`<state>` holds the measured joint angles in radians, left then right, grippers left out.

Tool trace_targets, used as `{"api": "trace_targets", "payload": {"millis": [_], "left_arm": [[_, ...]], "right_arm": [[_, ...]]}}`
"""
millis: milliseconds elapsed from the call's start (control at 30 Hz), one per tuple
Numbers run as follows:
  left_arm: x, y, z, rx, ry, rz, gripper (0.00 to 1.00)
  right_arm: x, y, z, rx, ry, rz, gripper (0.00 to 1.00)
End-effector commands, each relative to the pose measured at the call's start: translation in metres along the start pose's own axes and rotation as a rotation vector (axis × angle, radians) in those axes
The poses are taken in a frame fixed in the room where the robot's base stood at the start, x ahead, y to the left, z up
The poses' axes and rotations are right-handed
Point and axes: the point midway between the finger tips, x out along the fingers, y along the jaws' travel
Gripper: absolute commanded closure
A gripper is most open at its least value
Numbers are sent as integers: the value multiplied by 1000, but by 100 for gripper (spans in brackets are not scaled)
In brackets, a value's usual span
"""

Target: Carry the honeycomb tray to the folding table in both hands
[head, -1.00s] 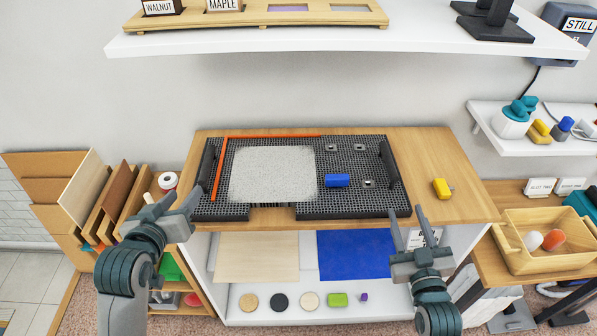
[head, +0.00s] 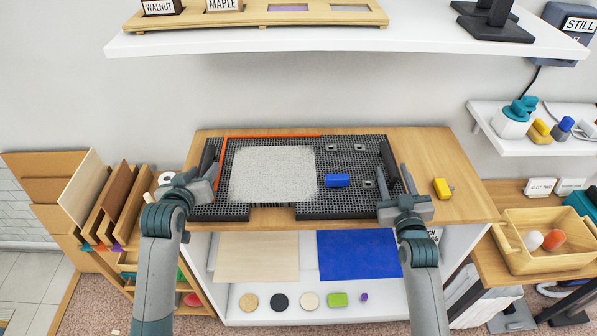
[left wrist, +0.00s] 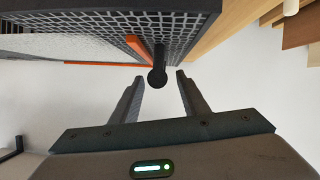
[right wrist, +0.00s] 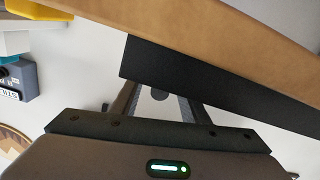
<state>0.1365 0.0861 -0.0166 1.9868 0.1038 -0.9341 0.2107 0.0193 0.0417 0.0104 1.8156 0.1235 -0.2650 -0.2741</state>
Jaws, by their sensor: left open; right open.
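The honeycomb tray (head: 222,206) is a black mesh tray lying flat on a wooden-topped bench. It bears a speckled grey sheet (head: 272,172), a blue block (head: 337,180), orange strips along its left and far edges, and several small metal pieces. My left gripper (head: 200,172) is open at the tray's left bar handle; the handle's round end (left wrist: 157,76) shows between the fingers in the left wrist view. My right gripper (head: 396,176) is open at the right handle; a dark round end (right wrist: 158,93) shows between its fingers. I cannot identify a folding table.
The bench top (head: 440,205) is bare to the right of the tray except for a yellow block (head: 442,188). A white shelf (head: 350,45) hangs above. A wooden crate (head: 550,255) stands at right. Upright boards (head: 95,205) stand at left.

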Motion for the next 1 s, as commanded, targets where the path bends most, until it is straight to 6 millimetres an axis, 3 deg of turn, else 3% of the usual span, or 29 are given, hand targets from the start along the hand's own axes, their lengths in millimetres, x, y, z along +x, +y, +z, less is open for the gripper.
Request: {"api": "trace_targets", "payload": {"millis": [233,633,800,1000], "left_arm": [[24,0,0,-1,1,0,59],[29,0,0,-1,0,0,59],[28,0,0,-1,0,0,97],[28,0,0,0,0,0,100]], "right_arm": [[24,0,0,0,0,0,59],[28,0,0,0,0,0,59],[28,0,0,0,0,0,97],[28,0,0,0,0,0,100]]}}
